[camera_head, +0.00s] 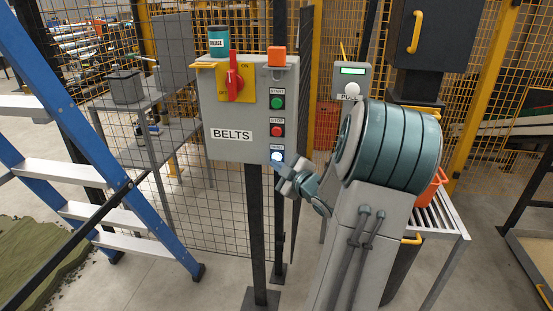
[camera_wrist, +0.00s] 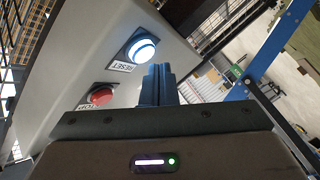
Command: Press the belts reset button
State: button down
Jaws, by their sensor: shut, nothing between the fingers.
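The grey control box labelled BELTS (camera_head: 231,150) stands on a dark post. Its lit white-blue reset button (camera_head: 277,156) is lowest in a column, below a red stop button (camera_head: 277,130) and a green start button (camera_head: 277,102). In the wrist view the reset button (camera_wrist: 142,49) glows above its RESET label, with the red button (camera_wrist: 101,96) at lower left. My gripper (camera_head: 281,168) is shut and empty, just below the reset button in the head view. In the wrist view its fingertips (camera_wrist: 163,70) are close beside the button; I cannot tell whether they touch.
A red rotary switch (camera_head: 234,80) on a yellow plate is on the same box. A second box with a green display (camera_head: 351,82) stands behind to the right. A blue ladder (camera_head: 90,140) is at left. Mesh fencing runs behind.

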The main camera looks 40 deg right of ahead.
jog(key=shift+w+d, duration=0.2)
jog(key=shift+d, duration=0.1)
jog(key=shift+w+d, duration=0.3)
dwell(0.7)
dwell(0.4)
jog(key=shift+s+a, duration=0.55)
jog(key=shift+a, duration=0.05)
jog(key=shift+b, duration=0.3)
jog(key=s+a, duration=0.3)
jog(key=a, duration=0.1)
jog(key=shift+s+b, duration=0.15)
jog(key=shift+b, duration=0.15)
dwell(0.5)
